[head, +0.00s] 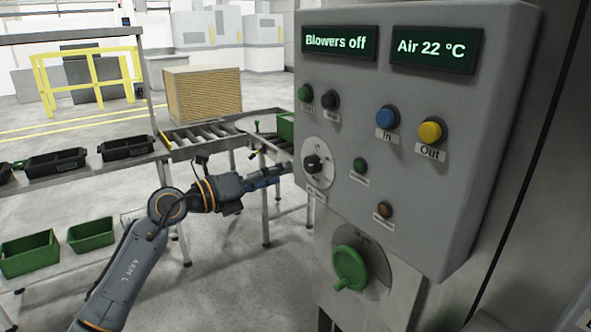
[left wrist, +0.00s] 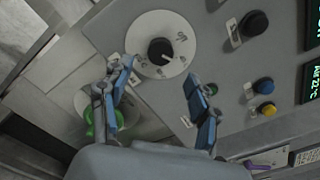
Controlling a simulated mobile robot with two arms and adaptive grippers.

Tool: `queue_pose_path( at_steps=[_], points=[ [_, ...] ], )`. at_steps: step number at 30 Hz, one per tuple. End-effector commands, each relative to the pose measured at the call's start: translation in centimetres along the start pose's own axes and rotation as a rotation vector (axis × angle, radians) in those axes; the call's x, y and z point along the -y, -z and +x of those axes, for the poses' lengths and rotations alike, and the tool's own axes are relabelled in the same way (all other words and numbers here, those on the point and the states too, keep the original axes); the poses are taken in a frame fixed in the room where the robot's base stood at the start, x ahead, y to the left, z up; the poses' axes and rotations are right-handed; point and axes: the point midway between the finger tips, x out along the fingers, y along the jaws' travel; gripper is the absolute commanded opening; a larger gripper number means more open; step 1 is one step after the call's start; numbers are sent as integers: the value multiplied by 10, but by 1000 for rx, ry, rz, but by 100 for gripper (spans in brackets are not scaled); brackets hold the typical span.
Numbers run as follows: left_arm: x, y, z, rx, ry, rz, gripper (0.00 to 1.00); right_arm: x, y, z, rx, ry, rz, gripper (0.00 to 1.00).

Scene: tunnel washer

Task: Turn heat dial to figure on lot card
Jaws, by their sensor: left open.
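The dial (head: 313,164) is a black knob on a round white plate at the left of the grey control panel (head: 460,110). In the left wrist view the knob (left wrist: 160,51) stands at the upper middle, with marks around it too small to read surely. My left gripper (head: 270,177) is just left of the panel at about dial height. In the left wrist view its two blue fingers (left wrist: 158,78) are spread and empty, below the knob and apart from it. I cannot make out a lot card. My right gripper is not in view.
The displays read "Blowers off" (head: 338,43) and "Air 22 °C" (head: 432,50). Several buttons, including blue (head: 387,117) and yellow (head: 430,131), sit right of the dial. A green handle (head: 349,268) juts out below. A roller conveyor (head: 212,134) stands behind my left arm.

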Motion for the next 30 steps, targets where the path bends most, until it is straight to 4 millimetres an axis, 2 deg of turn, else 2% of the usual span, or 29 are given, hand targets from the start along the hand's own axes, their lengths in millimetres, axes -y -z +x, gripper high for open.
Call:
queue_pose_path(
  at_steps=[3,9,20,22,23,26,29,30],
  points=[
    [-1,0,-23,-1,-2,1,62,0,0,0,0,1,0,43],
    [0,1,-44,-1,0,-1,62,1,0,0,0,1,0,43],
    [0,0,-48,0,1,-1,62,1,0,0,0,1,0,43],
    [-5,4,-47,3,3,-23,62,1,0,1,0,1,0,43],
    [-10,7,-47,7,6,-47,62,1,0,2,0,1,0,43],
    [-45,30,-44,40,19,-204,62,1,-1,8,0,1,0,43],
    [-100,64,-46,115,21,-452,62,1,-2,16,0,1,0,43],
    [-126,81,-49,155,14,-559,62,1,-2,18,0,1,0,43]
  ],
)
